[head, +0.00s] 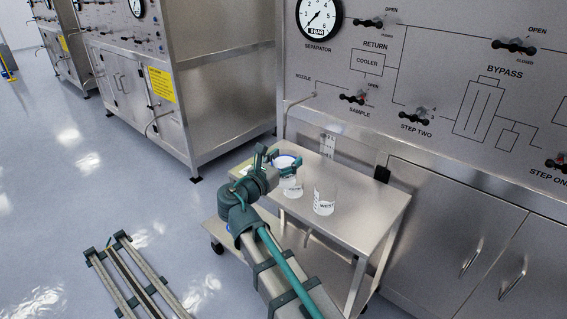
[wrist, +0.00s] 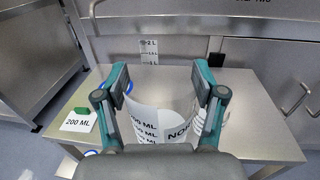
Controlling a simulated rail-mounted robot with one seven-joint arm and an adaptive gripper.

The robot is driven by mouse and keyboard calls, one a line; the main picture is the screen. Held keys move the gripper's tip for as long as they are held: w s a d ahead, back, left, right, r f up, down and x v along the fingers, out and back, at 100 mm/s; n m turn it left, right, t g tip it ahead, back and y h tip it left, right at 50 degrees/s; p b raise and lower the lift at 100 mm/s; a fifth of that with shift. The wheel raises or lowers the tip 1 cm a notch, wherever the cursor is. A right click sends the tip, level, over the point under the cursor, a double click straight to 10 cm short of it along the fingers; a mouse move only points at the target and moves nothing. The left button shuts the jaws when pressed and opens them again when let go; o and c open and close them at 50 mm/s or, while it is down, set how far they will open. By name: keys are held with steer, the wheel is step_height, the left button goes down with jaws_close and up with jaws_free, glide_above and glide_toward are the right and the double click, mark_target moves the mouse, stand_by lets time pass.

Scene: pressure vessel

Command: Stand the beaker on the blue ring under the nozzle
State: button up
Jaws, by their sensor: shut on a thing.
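My gripper (head: 276,160) is shut on a clear beaker (head: 291,187) with a white label; the wrist view shows this beaker (wrist: 160,122) between the fingers, its label starting "NOR". It looks upright; I cannot tell whether its base touches the table. A blue curved edge (wrist: 129,88) shows beside the left finger in the wrist view, perhaps part of the blue ring, mostly hidden. The nozzle (head: 300,101) is a thin bent pipe on the panel, behind the gripper in the head view.
A second beaker (head: 325,201) marked "WEST" stands close on the right on the steel table (head: 375,205). A "200 ML" card (wrist: 79,122) with a green piece lies left in the wrist view, near another blue patch (wrist: 90,153). An upright scale (head: 327,146) stands behind.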

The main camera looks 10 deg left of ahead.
steer(key=w+a+f, duration=0.3)
steer(key=w+a, duration=0.4)
steer(key=a, duration=0.1)
steer(key=b, duration=0.6)
glide_toward(285, 121)
steer(key=w+d+f, duration=0.4)
steer(key=w+f, duration=0.1)
steer(key=w, duration=0.2)
steer(key=r, duration=0.1)
steer(key=w+r+m+h+p, duration=0.1)
steer(key=r, duration=0.1)
steer(key=w+r+g+h, duration=0.1)
steer(key=shift+w+d+r, duration=0.2)
steer(key=shift+d+r, duration=0.1)
steer(key=shift+f, duration=4.85)
steer(key=shift+f, duration=0.1)
steer(key=o, duration=1.3)
steer(key=shift+c, duration=0.2)
